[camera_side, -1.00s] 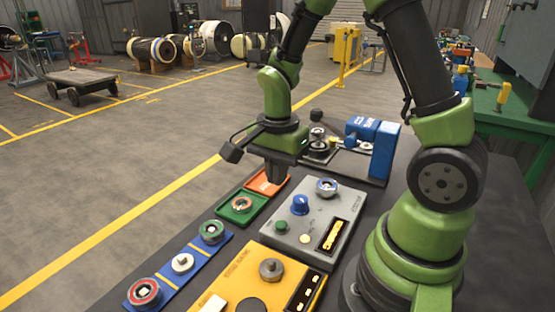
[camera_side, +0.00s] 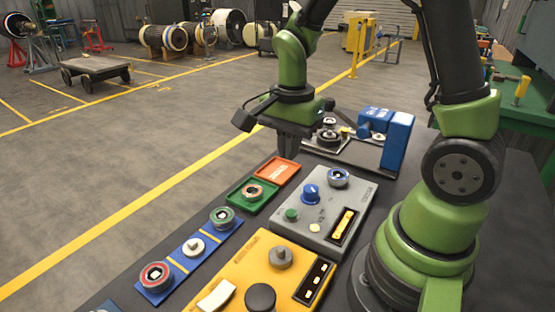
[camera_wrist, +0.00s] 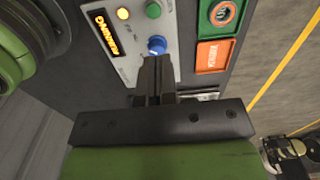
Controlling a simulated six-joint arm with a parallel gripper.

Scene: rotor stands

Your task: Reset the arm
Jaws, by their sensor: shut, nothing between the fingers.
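My gripper (camera_side: 293,150) hangs pointing down above the dark work table, behind the orange tray and the grey panel in the side view. Its fingers are together and empty. In the wrist view the closed fingers (camera_wrist: 155,68) show in front of the grey panel, their tips near its blue knob (camera_wrist: 157,45). Whether they touch anything below is hard to tell, but they appear to be clear of it.
The grey panel (camera_side: 325,240) and yellow panel (camera_side: 240,272) lie in front of my gripper. An orange tray (camera_side: 278,169), green tray (camera_side: 238,195) and blue rotor strip (camera_side: 178,262) lie left. A blue-and-grey machine (camera_side: 398,145) stands behind right. Open floor lies left.

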